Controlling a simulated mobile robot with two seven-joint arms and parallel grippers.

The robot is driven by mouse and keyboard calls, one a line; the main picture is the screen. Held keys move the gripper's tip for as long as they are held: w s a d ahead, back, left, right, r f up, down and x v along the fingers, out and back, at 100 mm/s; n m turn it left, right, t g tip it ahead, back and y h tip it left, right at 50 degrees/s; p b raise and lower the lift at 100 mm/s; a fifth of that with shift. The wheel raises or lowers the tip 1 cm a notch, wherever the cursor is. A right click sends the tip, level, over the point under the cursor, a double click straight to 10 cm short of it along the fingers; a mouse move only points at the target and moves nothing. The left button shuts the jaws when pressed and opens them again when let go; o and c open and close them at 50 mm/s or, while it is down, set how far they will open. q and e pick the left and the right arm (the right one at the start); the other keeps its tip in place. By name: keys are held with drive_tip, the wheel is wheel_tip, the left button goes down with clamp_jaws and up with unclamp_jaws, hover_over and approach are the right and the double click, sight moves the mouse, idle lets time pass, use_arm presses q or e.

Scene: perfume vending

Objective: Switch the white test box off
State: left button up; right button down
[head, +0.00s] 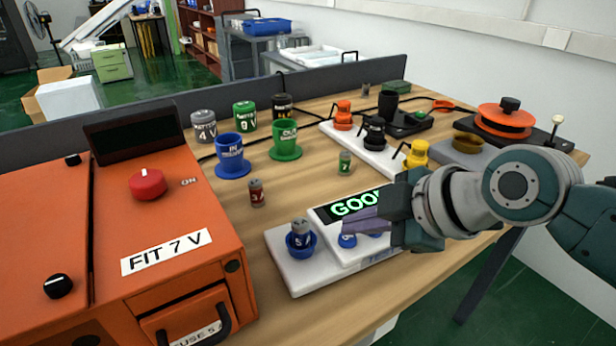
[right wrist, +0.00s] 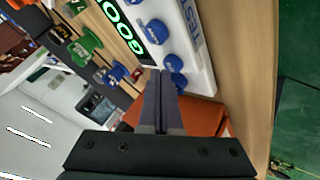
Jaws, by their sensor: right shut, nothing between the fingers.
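The white test box (head: 290,278) stands on the wooden table, its dark screen (head: 350,207) lit with green letters reading "GOO", the rest hidden by my right gripper. A small blue cup (head: 301,250) on its left part holds a grey-and-blue battery (head: 300,229). A blue button (head: 347,240) sits below the screen, with another partly behind the gripper. My right gripper (head: 347,226) is shut and empty, its fingertips just over the buttons. In the right wrist view the fingertips (right wrist: 162,73) are close to a blue button (right wrist: 173,62); I cannot tell whether they touch. My left gripper is not in view.
An orange machine (head: 215,225) labelled "FIT 7 V" stands at the left. Blue (head: 230,155) and green (head: 285,139) cups, a red battery (head: 257,193) and a green battery (head: 345,162) stand behind the box. A white board (head: 375,155) with colored posts lies farther back.

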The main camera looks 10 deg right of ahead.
sight(355, 244)
drive_tip(key=shift+f+b, duration=0.35)
drive_tip(key=shift+f, duration=0.15)
idle(0.6)
idle(0.3)
drive_tip(key=shift+r+p, duration=0.9)
drive_tip(key=shift+r, duration=0.1)
wheel_tip(355, 244, up, 5)
drive_tip(key=p, duration=0.5)
